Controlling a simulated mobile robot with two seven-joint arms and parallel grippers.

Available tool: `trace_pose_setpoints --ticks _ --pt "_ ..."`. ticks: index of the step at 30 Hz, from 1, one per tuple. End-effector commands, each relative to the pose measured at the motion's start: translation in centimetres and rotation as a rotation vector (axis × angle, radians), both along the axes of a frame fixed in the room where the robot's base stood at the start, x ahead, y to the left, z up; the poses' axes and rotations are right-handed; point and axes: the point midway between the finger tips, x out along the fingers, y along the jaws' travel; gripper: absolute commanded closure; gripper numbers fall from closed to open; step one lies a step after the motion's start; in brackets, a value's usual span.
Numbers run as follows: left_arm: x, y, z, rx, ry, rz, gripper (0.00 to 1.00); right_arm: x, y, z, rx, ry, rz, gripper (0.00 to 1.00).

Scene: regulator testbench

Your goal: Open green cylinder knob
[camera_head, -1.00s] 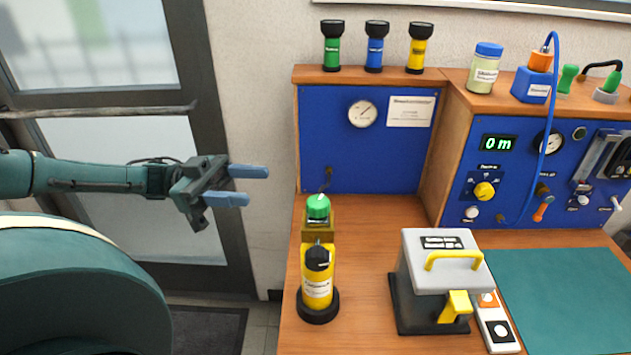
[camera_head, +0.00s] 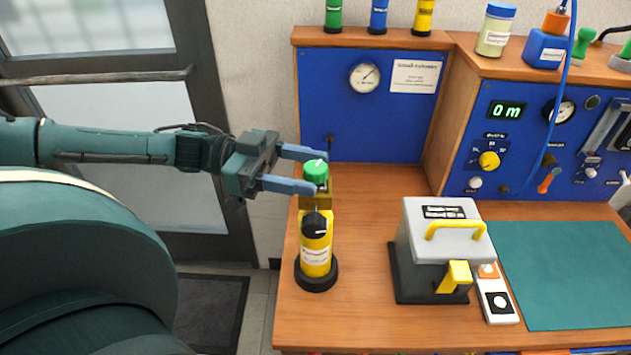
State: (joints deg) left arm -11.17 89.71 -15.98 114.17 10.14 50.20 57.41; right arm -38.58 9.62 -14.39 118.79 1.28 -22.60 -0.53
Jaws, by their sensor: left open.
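The green knob (camera_head: 316,171) sits on top of a brass-coloured block on the yellow cylinder (camera_head: 316,261), which stands upright in a black base near the bench's left edge. A black knob (camera_head: 315,223) with a white mark is on the cylinder's front. My left gripper (camera_head: 306,171) comes in from the left with its two blue fingers apart. The fingers lie on either side of the green knob, one behind it and one in front. I cannot tell whether they touch it.
A grey box (camera_head: 438,245) with a yellow handle stands right of the cylinder. A teal mat (camera_head: 563,275) lies at the right. A blue panel with a gauge (camera_head: 364,77) rises behind the cylinder. Bare wooden bench (camera_head: 365,240) lies between cylinder and box.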

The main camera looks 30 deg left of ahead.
Motion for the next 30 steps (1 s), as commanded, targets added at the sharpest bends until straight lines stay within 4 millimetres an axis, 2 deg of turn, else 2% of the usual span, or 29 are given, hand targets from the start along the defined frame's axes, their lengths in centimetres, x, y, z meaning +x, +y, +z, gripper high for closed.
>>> trace_pose_setpoints --ticks 7,18,30 --pt "0.6 -1.6 0.1 -0.001 -0.003 0.001 0.46 0.4 0.3 0.3 0.008 -0.027 0.009 0.22" --pt "0.7 -1.9 0.2 0.000 0.000 0.001 0.47 0.6 0.3 0.5 0.008 -0.035 0.014 0.22" --pt "0.7 -1.9 0.1 0.000 0.000 0.001 0.79 0.6 0.3 0.4 0.006 -0.032 0.013 0.22"
